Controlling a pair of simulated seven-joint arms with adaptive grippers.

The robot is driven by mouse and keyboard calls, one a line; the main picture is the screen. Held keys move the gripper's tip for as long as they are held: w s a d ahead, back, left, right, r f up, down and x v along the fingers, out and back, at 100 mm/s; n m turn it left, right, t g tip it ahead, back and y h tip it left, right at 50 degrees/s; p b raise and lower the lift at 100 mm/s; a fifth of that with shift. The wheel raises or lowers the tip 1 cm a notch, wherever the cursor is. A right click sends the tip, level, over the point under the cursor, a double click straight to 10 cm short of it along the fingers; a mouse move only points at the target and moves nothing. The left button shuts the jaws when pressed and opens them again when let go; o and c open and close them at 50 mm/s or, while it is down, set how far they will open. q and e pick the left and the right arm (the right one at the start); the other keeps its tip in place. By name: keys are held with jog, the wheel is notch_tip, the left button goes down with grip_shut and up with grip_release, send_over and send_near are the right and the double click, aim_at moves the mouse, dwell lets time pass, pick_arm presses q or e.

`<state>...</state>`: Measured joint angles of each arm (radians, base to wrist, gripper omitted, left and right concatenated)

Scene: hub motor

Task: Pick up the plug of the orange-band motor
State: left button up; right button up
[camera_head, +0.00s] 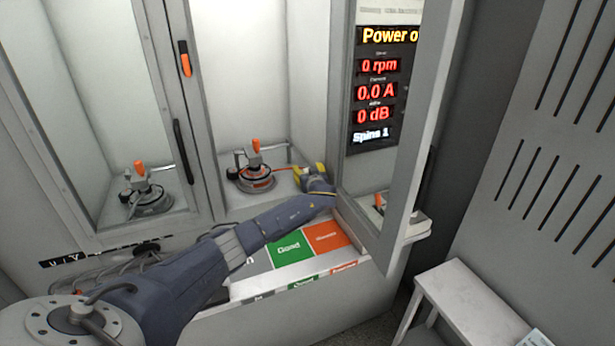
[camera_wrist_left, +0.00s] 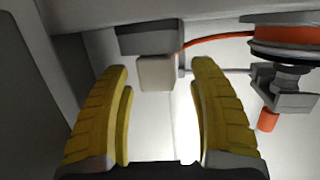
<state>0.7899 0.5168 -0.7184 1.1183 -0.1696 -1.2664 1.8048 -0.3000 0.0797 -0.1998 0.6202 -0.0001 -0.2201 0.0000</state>
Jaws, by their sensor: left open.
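The orange-band motor (camera_head: 257,178) sits on a round clamp in the middle bay in the head view. In the left wrist view its orange band (camera_wrist_left: 288,35) is at the upper right. A thin orange cable runs left from it to a dark grey block (camera_wrist_left: 150,38). A small pale block (camera_wrist_left: 157,74), which looks like the plug, adjoins that dark block. My left gripper (camera_head: 320,171) is right of the motor, inside the bay's front. Its yellow fingers in the wrist view (camera_wrist_left: 161,68) are open, with the pale block between or beyond their tips; contact is unclear. My right gripper is out of view.
A second motor on a clamp (camera_head: 147,197) stands in the left bay behind a framed door. Green and orange labelled areas (camera_head: 291,248) lie in front. A white stool (camera_head: 465,305) stands lower right.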

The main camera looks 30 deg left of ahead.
pick_arm(q)
jog(key=shift+c, duration=0.2)
grip_shut()
jog(key=shift+r, duration=0.1)
dwell(0.4)
